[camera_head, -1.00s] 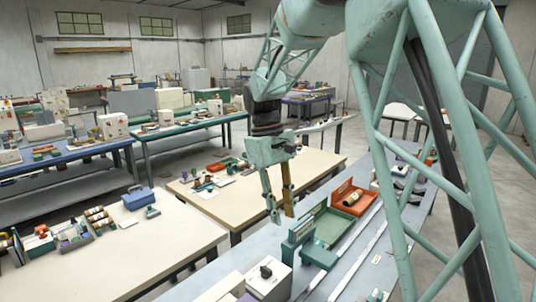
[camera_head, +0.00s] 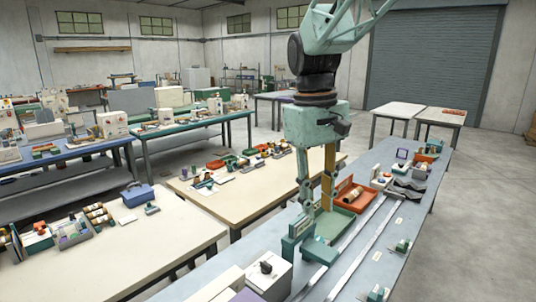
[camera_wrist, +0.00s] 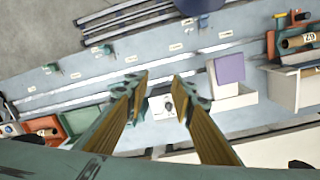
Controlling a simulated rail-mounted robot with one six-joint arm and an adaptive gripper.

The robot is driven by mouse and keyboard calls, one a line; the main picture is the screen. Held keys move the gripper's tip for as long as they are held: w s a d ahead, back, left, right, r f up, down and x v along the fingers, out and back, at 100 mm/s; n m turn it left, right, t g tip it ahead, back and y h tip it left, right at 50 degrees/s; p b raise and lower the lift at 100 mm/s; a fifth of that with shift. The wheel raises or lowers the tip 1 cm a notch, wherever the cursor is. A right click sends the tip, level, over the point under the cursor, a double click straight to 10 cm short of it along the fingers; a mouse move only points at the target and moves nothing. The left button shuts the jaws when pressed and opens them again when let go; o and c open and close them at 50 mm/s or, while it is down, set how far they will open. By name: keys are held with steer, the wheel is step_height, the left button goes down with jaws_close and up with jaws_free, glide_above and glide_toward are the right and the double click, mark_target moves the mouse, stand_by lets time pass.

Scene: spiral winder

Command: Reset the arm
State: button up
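My gripper (camera_head: 317,203) hangs pointing down from my pale green arm, above the grey rail bench (camera_head: 400,215) in the head view. In the wrist view its two fingers (camera_wrist: 163,82) stand apart with a clear gap, and nothing is held between them. In the head view the fingers overlap the green tray (camera_head: 335,226) behind them. The height of the fingertips above the bench is hard to tell.
An orange box (camera_head: 356,195) with a brown roll and a white box (camera_head: 270,277) with a black knob sit on the bench. Two pale worktables (camera_head: 150,245) (camera_head: 235,215) stand to the left with small parts. Open floor (camera_head: 480,200) lies to the right.

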steer(key=s+d+r+m+t+b, duration=0.1)
steer(key=s+d, duration=0.2)
steer(key=s, duration=0.5)
steer(key=s+d+r+m+t+b, duration=0.1)
steer(key=s+d+m+b, duration=0.15)
steer(key=s, duration=0.65)
steer(key=s+d+f+m+t, duration=0.1)
steer(key=s+d+f, duration=0.1)
steer(key=s, duration=0.5)
steer(key=s+d+f+t+y+b, duration=0.1)
steer(key=s+f, duration=0.2)
steer(key=s, duration=0.5)
steer(key=shift+s+d+f+m, duration=0.25)
steer(key=shift+d+f+m, duration=0.05)
steer(key=shift+d+m, duration=0.05)
steer(key=shift+w, duration=0.1)
